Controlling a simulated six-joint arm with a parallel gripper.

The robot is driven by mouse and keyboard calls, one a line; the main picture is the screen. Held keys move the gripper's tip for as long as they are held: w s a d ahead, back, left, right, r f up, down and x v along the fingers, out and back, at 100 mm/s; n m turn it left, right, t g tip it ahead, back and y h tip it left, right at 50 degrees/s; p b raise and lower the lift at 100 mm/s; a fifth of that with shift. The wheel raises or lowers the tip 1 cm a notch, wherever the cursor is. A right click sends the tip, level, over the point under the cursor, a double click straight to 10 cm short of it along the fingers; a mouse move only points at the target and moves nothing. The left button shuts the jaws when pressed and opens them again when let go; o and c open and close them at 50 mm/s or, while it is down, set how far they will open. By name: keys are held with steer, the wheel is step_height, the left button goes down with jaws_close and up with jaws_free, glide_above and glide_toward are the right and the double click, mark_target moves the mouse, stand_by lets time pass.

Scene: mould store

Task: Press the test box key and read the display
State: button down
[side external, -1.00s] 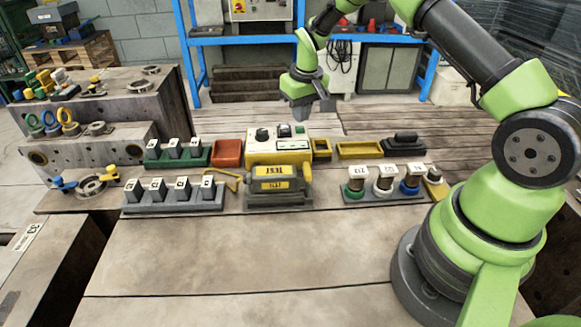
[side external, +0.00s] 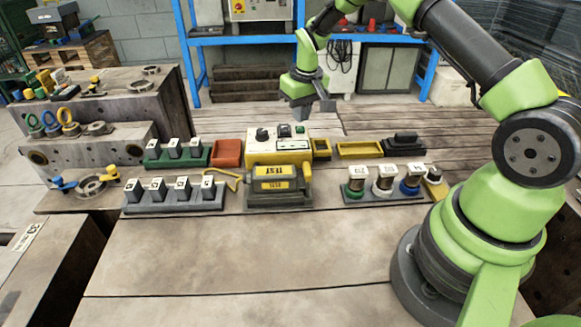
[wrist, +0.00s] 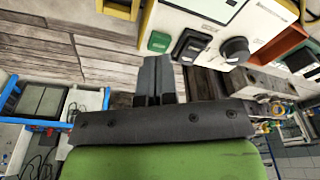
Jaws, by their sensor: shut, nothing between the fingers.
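The test box (side external: 255,152) is yellow with a pale top panel and stands mid-table in the side view. In the wrist view the test box (wrist: 207,14) fills the upper right. Its green key (wrist: 158,42) sits at the panel edge, beside a black switch (wrist: 190,46) and a round black knob (wrist: 236,50). A pale display window (side external: 293,145) shows on the panel; its reading is too small to make out. My gripper (side external: 302,114) hangs behind the box, apart from it. In the wrist view my gripper (wrist: 154,72) is shut and empty, just short of the key.
A grey case with yellow TEST labels (side external: 278,200) stands in front of the box. A red bin (side external: 227,153) is left of it and small yellow trays (side external: 360,149) are right. Racks of tagged blocks (side external: 172,205) and bobbins (side external: 384,197) flank it. The front table is clear.

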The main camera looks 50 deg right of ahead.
steer(key=shift+f, duration=1.1)
stand_by(0.4)
steer(key=shift+r, duration=3.55)
